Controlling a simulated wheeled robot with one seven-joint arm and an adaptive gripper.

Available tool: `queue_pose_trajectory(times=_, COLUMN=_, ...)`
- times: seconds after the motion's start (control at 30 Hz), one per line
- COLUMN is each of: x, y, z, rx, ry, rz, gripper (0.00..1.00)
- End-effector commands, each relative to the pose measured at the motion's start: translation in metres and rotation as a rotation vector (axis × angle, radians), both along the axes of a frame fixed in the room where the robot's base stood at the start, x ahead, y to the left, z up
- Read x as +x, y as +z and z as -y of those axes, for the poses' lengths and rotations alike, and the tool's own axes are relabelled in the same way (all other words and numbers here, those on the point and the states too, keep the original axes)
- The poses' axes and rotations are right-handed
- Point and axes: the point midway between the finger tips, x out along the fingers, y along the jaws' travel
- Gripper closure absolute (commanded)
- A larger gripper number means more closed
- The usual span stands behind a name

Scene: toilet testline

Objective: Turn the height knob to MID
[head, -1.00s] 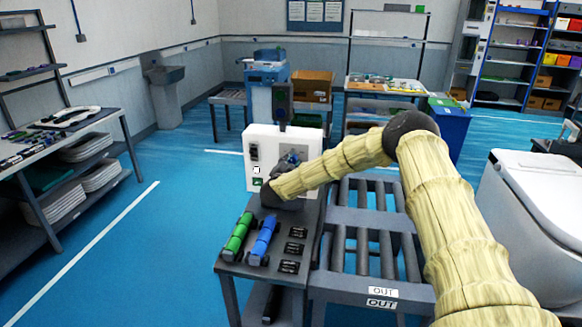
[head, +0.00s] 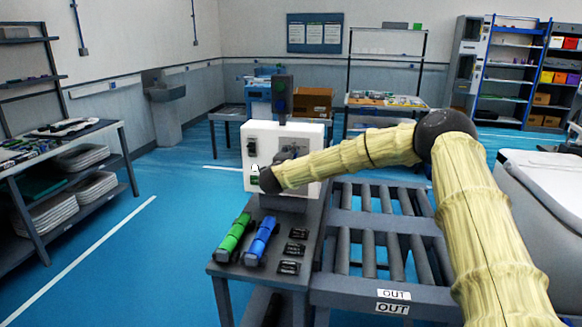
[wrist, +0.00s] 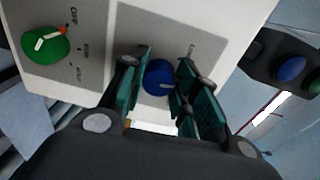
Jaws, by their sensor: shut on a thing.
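A white control box (head: 312,132) with a grey panel stands at the far end of a dark bench. In the wrist view its panel (wrist: 104,20) carries a green knob (wrist: 40,54) with a pale, red-tipped pointer and a blue knob (wrist: 158,80) with a pale mark. In the head view my wrist hides part of the box front.
Green (head: 234,238) and blue (head: 261,241) cylindrical items lie on the bench (head: 221,269) in front, beside several small black pieces. A roller conveyor (head: 382,243) marked OUT adjoins on the right. A dark post with buttons (head: 282,95) rises behind the box.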

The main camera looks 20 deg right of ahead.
Motion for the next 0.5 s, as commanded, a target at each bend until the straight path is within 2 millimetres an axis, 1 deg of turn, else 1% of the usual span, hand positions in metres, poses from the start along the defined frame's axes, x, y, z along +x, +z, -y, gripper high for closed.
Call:
queue_pose_trajectory(times=0.03, x=-0.0008, y=-0.0074, z=0.0015, rx=0.021, ry=-0.002, rz=0.013, gripper=0.94)
queue_pose_trajectory(times=0.3, x=-0.0008, y=-0.0044, z=0.0014, rx=0.108, ry=-0.002, rz=0.076, gripper=0.94)
queue_pose_trajectory(times=0.5, x=-0.001, y=-0.0029, z=0.0017, rx=0.138, ry=-0.003, rz=0.096, gripper=0.94)
